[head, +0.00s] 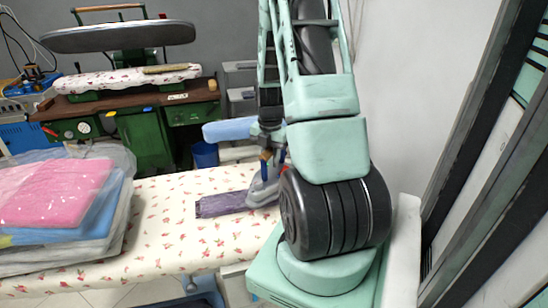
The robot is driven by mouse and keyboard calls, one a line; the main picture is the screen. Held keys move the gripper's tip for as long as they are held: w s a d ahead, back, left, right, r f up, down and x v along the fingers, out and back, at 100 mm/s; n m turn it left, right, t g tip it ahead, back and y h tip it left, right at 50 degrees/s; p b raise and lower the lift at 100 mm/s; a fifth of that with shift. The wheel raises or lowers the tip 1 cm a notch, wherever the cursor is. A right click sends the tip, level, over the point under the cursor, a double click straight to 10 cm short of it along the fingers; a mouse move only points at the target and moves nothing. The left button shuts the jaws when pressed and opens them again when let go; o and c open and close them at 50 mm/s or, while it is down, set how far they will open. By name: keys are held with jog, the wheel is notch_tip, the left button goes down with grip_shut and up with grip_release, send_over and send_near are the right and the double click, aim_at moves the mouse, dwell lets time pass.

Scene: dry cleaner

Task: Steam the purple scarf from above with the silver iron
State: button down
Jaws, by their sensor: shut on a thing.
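The purple scarf (222,204) lies flat on the floral ironing board (160,235), left of my arm. The silver iron (262,192) is at the scarf's right end, and I cannot tell whether it touches the cloth or hovers just above it. My gripper (268,163) points down and is shut on the iron. My arm hides part of the gripper, the iron's right side and anything of the scarf behind them.
Folded clothes in clear plastic (60,190), pink on top, lie on the board's left end. A green pressing machine (135,130) with another board stands behind. A light blue sleeve board (228,129) is just behind my gripper. A wall is close on the right.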

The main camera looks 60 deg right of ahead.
jog(key=shift+w+a+p, duration=1.6)
jog(key=shift+w+a, duration=4.75)
jog(key=shift+w, duration=0.85)
jog(key=shift+s+d+r+b, duration=0.1)
jog(key=shift+s+d+b, duration=0.55)
jog(key=shift+s+d, duration=1.8)
jog(key=shift+s+d+b, duration=0.6)
jog(key=shift+s+d, duration=1.55)
jog(key=shift+s, duration=0.55)
jog(key=shift+s+d+r+b, duration=0.1)
jog(key=shift+s+d+b, duration=0.55)
jog(key=shift+s+d, duration=1.8)
jog(key=shift+s+a+r+p, duration=0.1)
jog(key=shift+a+r+p, duration=0.05)
jog(key=shift+r+p, duration=2.2)
